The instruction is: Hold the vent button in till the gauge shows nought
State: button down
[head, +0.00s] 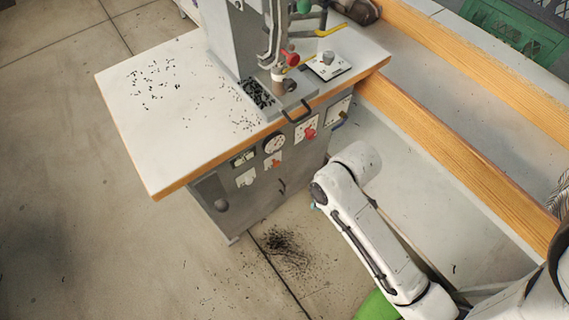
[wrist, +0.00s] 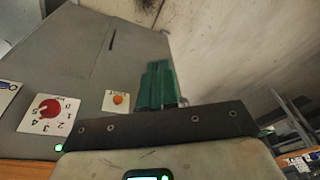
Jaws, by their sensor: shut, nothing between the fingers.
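The grey press cabinet stands in the head view with a round white gauge (head: 274,143) on its front; its needle is too small to read. Below the gauge is a small orange button (head: 274,163) on a white plate, which I take for the vent button. In the wrist view the orange button (wrist: 118,99) shows on its plate; the lettering is not legible. My gripper (wrist: 160,68) has green fingers, shut and empty. In that picture they lie right of the button, apart from it. In the head view my gripper is hidden behind my arm. The gauge is not visible in the wrist view.
A red numbered dial (wrist: 48,108) sits left of the button in the wrist view. An orange beam (head: 460,150) runs along the right. Open floor lies before the cabinet.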

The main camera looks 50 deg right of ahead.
aim_at(275, 162)
jog(key=w+d+f+n+t+y+p, duration=0.1)
jog(key=w+d+n+t+y, duration=0.1)
jog(key=w+d+n+t, duration=0.2)
jog(key=shift+w+d+f+n+t, duration=0.15)
jog(key=shift+w+d+n+t, duration=0.15)
jog(key=shift+w+d+n, duration=2.35)
jog(key=shift+s+a+n, duration=0.35)
jog(key=shift+s+n, duration=0.2)
jog(key=shift+s, duration=0.3)
jog(key=w+a+f+p, duration=0.1)
jog(key=w+a+f, duration=0.1)
jog(key=w+f, duration=0.6)
jog(key=shift+w+p, duration=0.35)
jog(key=shift+w, duration=0.25)
jog(key=shift+f, duration=0.15)
